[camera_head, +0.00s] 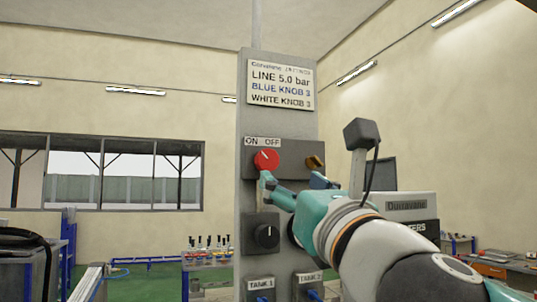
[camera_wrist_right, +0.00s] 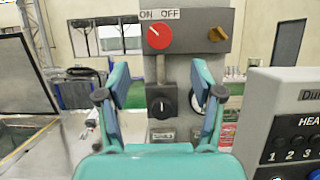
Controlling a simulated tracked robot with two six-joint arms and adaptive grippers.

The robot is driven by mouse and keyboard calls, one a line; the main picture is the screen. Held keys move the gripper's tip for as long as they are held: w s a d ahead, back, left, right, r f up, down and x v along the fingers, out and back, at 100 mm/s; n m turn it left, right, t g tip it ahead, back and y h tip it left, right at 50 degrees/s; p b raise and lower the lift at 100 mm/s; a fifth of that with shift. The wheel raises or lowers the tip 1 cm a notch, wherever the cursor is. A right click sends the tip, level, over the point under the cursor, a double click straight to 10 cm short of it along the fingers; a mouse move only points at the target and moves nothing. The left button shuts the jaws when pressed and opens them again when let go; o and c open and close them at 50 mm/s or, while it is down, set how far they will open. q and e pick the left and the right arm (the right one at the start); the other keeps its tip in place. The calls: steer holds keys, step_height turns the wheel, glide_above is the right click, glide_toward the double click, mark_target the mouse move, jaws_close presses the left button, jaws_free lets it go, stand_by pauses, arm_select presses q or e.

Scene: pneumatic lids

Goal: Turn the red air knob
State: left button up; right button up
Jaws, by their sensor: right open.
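The round red air knob (camera_head: 266,160) is on a grey box on the upright grey panel, under the ON OFF label (camera_head: 262,142). Its white mark points up and left, towards the ON side. My right gripper (camera_head: 293,184) is open and empty in front of the panel, with one fingertip just below the red knob in the head view. In the right wrist view the red knob (camera_wrist_right: 159,37) is above and beyond the open fingers (camera_wrist_right: 160,85), apart from them. My left gripper is not in view.
A yellow knob (camera_head: 315,162) is right of the red one. A black knob (camera_head: 265,234) is below, above the TANK labels (camera_head: 262,284). A sign (camera_head: 281,85) tops the panel. A grey machine (camera_wrist_right: 290,120) stands close on the right. A rack of tools (camera_head: 207,252) is at left.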

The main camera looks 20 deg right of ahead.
mark_target(269, 161)
steer(key=p+x, duration=0.4)
steer(key=x, duration=0.7)
steer(key=shift+w, duration=0.15)
steer(key=shift+c, duration=0.4)
steer(key=c, duration=1.1)
